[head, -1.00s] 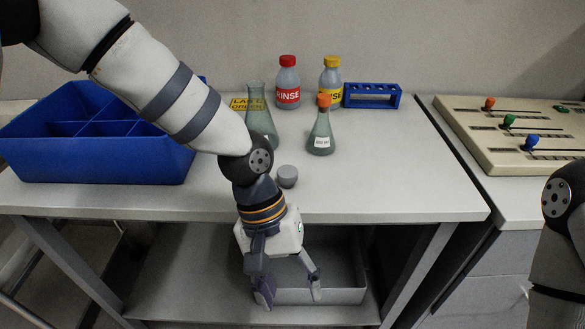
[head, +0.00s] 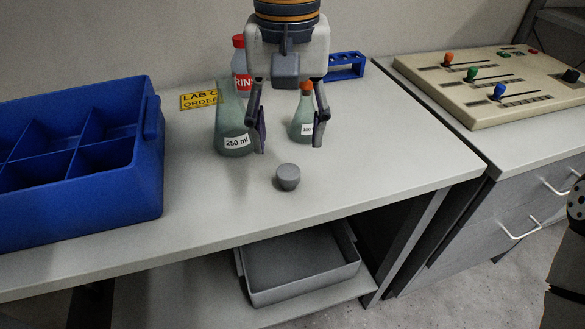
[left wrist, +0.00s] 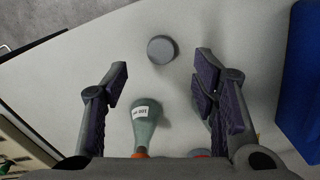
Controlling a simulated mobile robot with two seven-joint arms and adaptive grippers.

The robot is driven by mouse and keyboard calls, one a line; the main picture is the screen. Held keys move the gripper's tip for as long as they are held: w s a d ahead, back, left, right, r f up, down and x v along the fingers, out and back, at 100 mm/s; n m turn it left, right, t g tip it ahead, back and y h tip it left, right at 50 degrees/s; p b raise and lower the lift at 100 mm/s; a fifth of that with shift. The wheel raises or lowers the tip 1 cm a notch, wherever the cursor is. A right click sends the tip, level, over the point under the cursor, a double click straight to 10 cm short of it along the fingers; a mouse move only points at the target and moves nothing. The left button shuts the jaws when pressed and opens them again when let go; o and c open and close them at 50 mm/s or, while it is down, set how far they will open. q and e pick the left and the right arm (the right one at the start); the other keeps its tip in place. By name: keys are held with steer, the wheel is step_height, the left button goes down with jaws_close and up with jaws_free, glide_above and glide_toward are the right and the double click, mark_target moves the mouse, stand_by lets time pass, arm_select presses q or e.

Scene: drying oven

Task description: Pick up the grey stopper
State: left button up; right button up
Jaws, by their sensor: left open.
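The grey stopper (head: 288,177) stands on the bench top near its front edge, in front of two flasks. It also shows in the left wrist view (left wrist: 161,49), just beyond the space between the fingertips. My left gripper (head: 289,138) is open and empty, pointing down over the bench behind the stopper, apart from it. The fingers partly cover the 250 ml flask (head: 232,120) and the smaller flask with an orange stopper (head: 299,122). In the left wrist view the smaller flask (left wrist: 146,118) lies between the fingers. My right gripper is out of view.
A blue compartment bin (head: 150,165) stands at the left of the bench (head: 220,205). A red-capped bottle (head: 240,68) and a blue rack (head: 346,65) are at the back. A grey tray (head: 305,288) sits on the shelf below. The bench right of the stopper is clear.

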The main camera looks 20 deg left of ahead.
mark_target(288, 174)
arm_select(q)
step_height(288, 174, down, 9)
steer(key=shift+r+b, duration=0.2)
steer(key=shift+b, duration=0.3)
steer(key=shift+s+r, duration=0.1)
steer(key=c, duration=0.9)
